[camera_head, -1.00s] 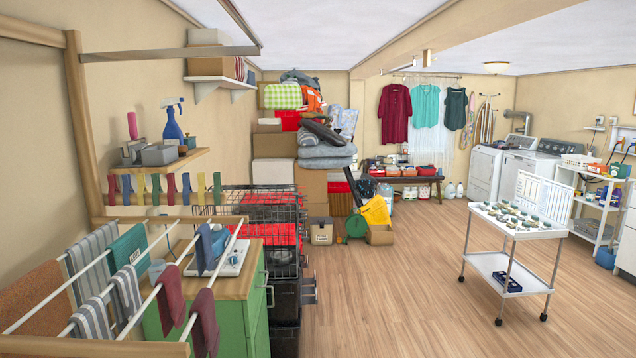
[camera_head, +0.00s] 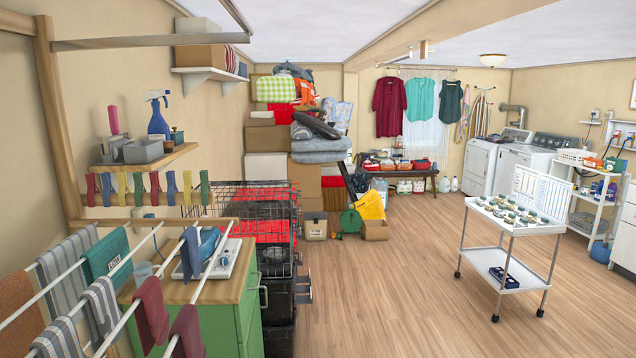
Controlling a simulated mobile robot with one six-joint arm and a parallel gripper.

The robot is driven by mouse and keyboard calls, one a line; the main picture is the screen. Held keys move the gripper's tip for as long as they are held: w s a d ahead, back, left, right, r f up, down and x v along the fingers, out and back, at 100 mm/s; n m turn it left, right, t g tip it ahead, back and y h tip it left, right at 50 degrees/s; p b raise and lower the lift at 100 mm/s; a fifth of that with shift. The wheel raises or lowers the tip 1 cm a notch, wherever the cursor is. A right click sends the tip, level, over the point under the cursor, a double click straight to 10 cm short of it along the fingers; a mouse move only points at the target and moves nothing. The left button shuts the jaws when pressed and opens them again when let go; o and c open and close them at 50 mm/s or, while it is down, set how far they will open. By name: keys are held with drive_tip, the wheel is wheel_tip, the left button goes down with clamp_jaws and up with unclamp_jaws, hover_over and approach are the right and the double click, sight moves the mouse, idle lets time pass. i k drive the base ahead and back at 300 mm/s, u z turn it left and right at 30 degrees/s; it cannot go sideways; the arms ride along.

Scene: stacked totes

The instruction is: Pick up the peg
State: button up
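Several coloured clips that look like clothes pegs (camera_head: 138,187) hang in a row under the small wooden wall shelf at the left. They are maroon, yellow, green and blue. I cannot tell which one is the peg of the task. My gripper is not in view, so I cannot see its state or its distance from them.
A drying rack with cloths (camera_head: 150,312) fills the lower left, before a green cabinet (camera_head: 222,322). Black wire crates (camera_head: 272,262) stand beside it. A white cart (camera_head: 515,222) with small items stands at the right. The wooden floor (camera_head: 385,290) between is clear.

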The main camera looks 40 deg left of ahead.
sight(205, 188)
drive_tip(key=u, duration=0.05)
drive_tip(key=i, duration=2.2)
drive_tip(key=u, duration=1.45)
drive_tip(key=k, duration=0.1)
drive_tip(key=u, duration=2.1)
drive_tip(key=i, duration=0.95)
drive_tip(key=u, duration=0.05)
